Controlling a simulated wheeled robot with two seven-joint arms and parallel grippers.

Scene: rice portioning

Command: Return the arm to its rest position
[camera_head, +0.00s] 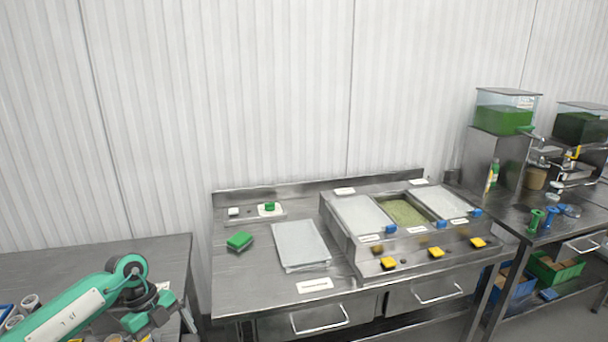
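My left arm, green with black joints, reaches in from the lower left corner. Its gripper (150,318) is low in the picture, over the front right part of the left steel table (95,262). The fingers are small and partly cut off by the bottom edge, so I cannot tell whether they are open or shut. I cannot make out anything held. My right arm and gripper are not in view.
A steel counter (254,287) stands right of the arm, past a gap. It bears a green sponge-like block (239,241), a pale tray (300,244) and a warmer with lidded wells (362,214). Dispensers (503,120) stand far right.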

